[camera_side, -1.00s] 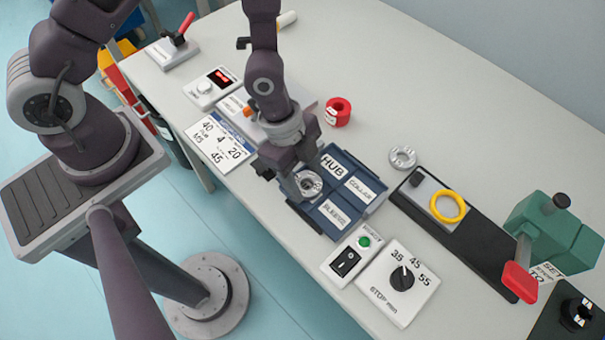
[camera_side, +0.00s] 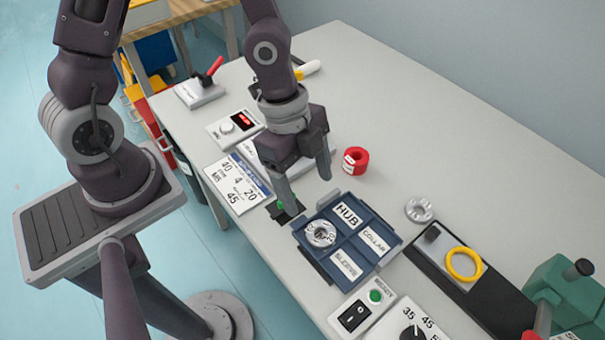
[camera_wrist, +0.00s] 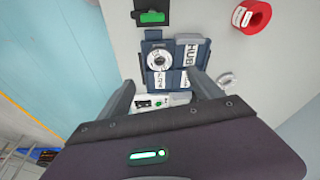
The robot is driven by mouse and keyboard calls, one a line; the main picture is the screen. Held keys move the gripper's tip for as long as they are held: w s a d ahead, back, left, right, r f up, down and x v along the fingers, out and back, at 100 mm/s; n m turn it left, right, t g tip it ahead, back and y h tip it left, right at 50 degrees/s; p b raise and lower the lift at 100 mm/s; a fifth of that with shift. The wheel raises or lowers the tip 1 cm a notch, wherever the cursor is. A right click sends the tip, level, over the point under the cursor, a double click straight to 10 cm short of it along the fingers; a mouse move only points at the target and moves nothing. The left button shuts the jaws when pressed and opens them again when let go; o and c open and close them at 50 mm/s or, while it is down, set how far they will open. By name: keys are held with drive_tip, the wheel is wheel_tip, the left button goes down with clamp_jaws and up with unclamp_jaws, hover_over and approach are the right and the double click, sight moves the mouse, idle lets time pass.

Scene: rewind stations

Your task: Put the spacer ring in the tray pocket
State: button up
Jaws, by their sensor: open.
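A silvery ring with dark lettering (camera_side: 320,233) lies flat in the rear-left pocket of the blue tray (camera_side: 386,250); I take it for the spacer ring. It also shows in the wrist view (camera_wrist: 158,61), clear of my fingers. The tray's other pockets bear the labels HUB, COLLAR and SLEEVE. My gripper (camera_side: 307,193) is open and empty, raised behind and to the left of the tray in the side view. In the wrist view my gripper (camera_wrist: 165,88) has its fingers wide apart, with the tray beyond them.
A red ring (camera_side: 356,160) stands behind the tray. A plain metal ring (camera_side: 419,209) lies to its right, near a fixture with a yellow ring (camera_side: 464,265). A black block with a green part (camera_side: 286,208) is beside the tray. The table's back right is clear.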

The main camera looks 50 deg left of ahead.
drive_tip(key=a+r+n+t+y, duration=0.2)
drive_tip(key=a+r+n+y, duration=0.3)
drive_tip(key=a+r, duration=0.4)
drive_tip(key=s+a+r+n+t+h, duration=0.1)
drive_tip(key=s+a+r+n+t, duration=0.2)
drive_tip(key=s+r+n, duration=0.7)
drive_tip(key=shift+a+r+n+h, duration=0.2)
drive_tip(key=shift+r+n+h, duration=0.2)
drive_tip(key=shift+r, duration=0.25)
